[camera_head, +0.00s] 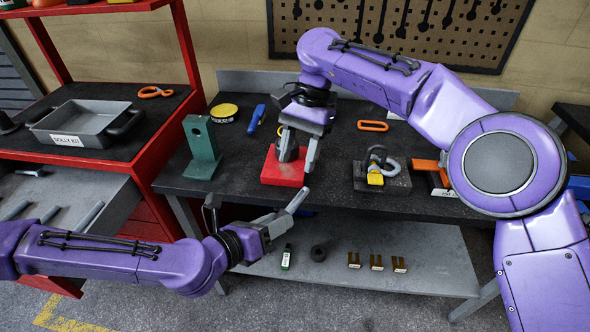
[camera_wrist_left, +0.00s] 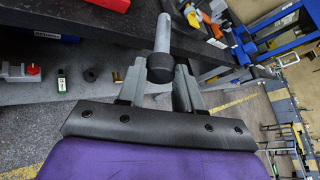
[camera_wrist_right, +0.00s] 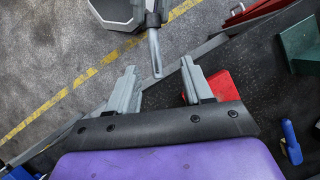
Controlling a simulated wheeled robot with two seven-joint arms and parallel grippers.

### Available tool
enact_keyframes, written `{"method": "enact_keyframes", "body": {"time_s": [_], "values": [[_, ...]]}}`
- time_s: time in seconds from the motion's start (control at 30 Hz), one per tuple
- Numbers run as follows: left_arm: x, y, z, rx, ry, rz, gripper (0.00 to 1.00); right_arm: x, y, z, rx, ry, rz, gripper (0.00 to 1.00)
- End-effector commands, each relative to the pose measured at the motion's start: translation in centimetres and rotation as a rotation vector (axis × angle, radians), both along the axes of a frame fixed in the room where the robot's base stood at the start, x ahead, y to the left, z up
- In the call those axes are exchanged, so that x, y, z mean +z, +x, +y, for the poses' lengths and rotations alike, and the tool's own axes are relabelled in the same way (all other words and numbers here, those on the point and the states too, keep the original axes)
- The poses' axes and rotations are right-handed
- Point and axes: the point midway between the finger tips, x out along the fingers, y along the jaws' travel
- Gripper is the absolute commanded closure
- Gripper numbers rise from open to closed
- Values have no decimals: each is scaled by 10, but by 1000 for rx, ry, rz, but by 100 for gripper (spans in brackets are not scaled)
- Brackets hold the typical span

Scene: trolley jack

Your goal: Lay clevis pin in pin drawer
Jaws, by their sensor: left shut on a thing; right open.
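My left gripper (camera_head: 270,222) is shut on the clevis pin (camera_head: 297,200), a grey rod held in front of the bench edge, over the lower shelf. The left wrist view shows the pin (camera_wrist_left: 162,36) with its dark round head at the fingers (camera_wrist_left: 160,92). My right gripper (camera_head: 298,150) is open and empty above the red block (camera_head: 284,168) on the bench. In the right wrist view its fingers (camera_wrist_right: 160,88) are apart, with the pin (camera_wrist_right: 155,52) beyond them. A pulled-out drawer (camera_head: 85,184), seemingly the pin drawer, holds several grey rods at the left.
On the bench are a green block (camera_head: 201,148) and a shackle fixture (camera_head: 383,180). The lower shelf (camera_head: 420,262) carries a small bottle, a dark ring and brass-coloured pieces.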

Motion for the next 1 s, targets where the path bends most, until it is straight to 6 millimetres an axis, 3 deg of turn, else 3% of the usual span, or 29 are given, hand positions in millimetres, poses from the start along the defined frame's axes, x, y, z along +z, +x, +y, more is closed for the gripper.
{"method": "enact_keyframes", "body": {"time_s": [0.3,0.43,0.6,0.87,1.0], "values": [[1,0,0,0,-1,-2,100,-66,-25,12,-1,-3,2,49],[1,0,0,0,-1,-2,100,-86,-31,16,-1,-3,-1,49],[1,0,0,0,-1,-2,100,-99,-36,18,-1,-4,-2,49],[1,0,0,0,-1,-2,100,-100,-36,18,-2,-4,-3,49],[1,0,0,-1,-1,-3,100,-100,-36,18,-2,-2,-3,95]]}}
